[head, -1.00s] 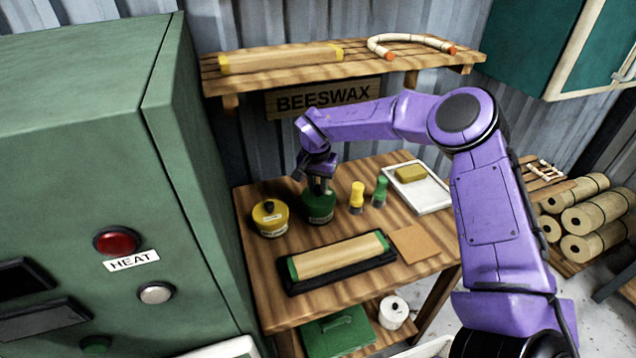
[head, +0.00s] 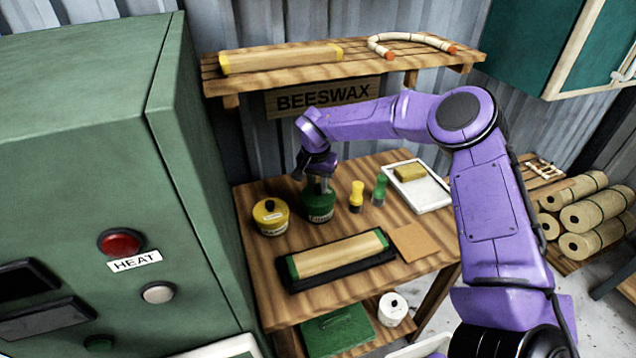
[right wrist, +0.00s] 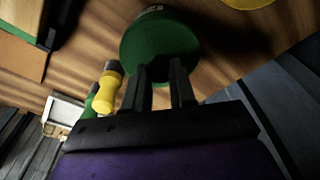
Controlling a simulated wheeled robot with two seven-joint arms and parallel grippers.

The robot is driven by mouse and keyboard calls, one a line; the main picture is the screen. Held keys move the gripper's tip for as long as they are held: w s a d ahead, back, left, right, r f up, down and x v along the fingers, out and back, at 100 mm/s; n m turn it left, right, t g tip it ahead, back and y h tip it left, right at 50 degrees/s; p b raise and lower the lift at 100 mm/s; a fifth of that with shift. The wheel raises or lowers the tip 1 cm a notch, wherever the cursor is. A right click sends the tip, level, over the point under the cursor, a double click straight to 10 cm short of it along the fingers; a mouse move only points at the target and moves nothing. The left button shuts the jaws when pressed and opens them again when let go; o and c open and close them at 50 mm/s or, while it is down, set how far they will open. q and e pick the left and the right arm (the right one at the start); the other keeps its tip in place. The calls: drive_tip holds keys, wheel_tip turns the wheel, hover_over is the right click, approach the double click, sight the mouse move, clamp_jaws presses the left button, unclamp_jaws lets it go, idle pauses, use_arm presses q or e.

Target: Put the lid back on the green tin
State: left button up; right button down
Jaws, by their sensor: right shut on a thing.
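The green tin (head: 319,208) stands on the wooden bench beside the yellow tin. My right gripper (head: 318,184) is directly above it, pointing down, shut on the green lid. In the right wrist view the fingers (right wrist: 165,88) reach to the round green lid (right wrist: 158,38), and its knob is hidden between them. The lid is at the tin's mouth. I cannot tell whether it is fully seated, as the gripper covers the rim. My left gripper is not in view.
The yellow tin (head: 270,217) stands close on the left. Yellow (head: 356,196) and green (head: 380,189) small bottles stand close on the right. A white tray (head: 432,194) is farther right. A black-based wooden block (head: 338,255) lies in front. A shelf (head: 465,64) overhangs behind.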

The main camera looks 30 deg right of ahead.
drive_tip(key=shift+p, duration=0.35)
drive_tip(key=shift+f, duration=0.15)
idle(0.9)
drive_tip(key=shift+p, duration=0.5)
idle(0.4)
drive_tip(key=shift+c, duration=1.8)
unclamp_jaws()
